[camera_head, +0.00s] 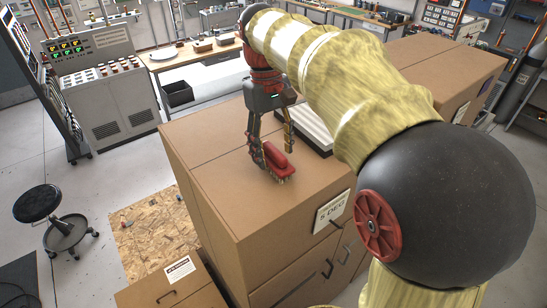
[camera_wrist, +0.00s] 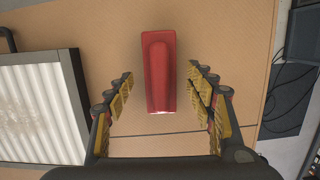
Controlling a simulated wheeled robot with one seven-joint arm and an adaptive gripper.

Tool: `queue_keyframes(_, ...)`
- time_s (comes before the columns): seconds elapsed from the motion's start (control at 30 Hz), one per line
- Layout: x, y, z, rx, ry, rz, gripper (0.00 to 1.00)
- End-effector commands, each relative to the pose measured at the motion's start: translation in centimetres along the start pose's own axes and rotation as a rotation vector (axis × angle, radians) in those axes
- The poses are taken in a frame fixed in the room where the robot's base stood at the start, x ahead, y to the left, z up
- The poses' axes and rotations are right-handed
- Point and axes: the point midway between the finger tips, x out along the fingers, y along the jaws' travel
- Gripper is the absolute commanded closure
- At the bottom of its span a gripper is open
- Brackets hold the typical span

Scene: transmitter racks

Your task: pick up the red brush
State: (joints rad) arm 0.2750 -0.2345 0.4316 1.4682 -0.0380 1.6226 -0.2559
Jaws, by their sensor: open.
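The red brush (camera_head: 276,159) rests on top of a brown cabinet (camera_head: 200,150), with pale bristles at its lower edge. In the wrist view the brush (camera_wrist: 158,72) is seen from above, its long side running up and down the picture. My gripper (camera_head: 272,150) is open and points down at the brush from above. In the wrist view my gripper's fingers (camera_wrist: 160,85) stand apart on either side of the brush's near half, with a gap on each side. I cannot tell the exact height of the fingertips above the cabinet top.
A white ribbed panel in a dark frame (camera_wrist: 35,108) lies on the cabinet top to the left in the wrist view; it also shows behind my gripper in the head view (camera_head: 312,124). Cabinet top left of the brush is clear. A black stool (camera_head: 38,204) stands on the floor.

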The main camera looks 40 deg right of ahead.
Motion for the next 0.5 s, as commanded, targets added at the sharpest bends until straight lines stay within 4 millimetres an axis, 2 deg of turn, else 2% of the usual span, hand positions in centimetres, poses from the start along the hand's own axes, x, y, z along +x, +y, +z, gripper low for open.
queue_keyframes(0.2,1.6,0.0,0.0,0.0,0.0,0.0,0.45)
queue_keyframes(0.4,1.6,0.0,0.0,0.0,0.001,0.0,0.46)
queue_keyframes(0.5,1.6,0.0,0.0,0.0,0.001,0.0,0.52)
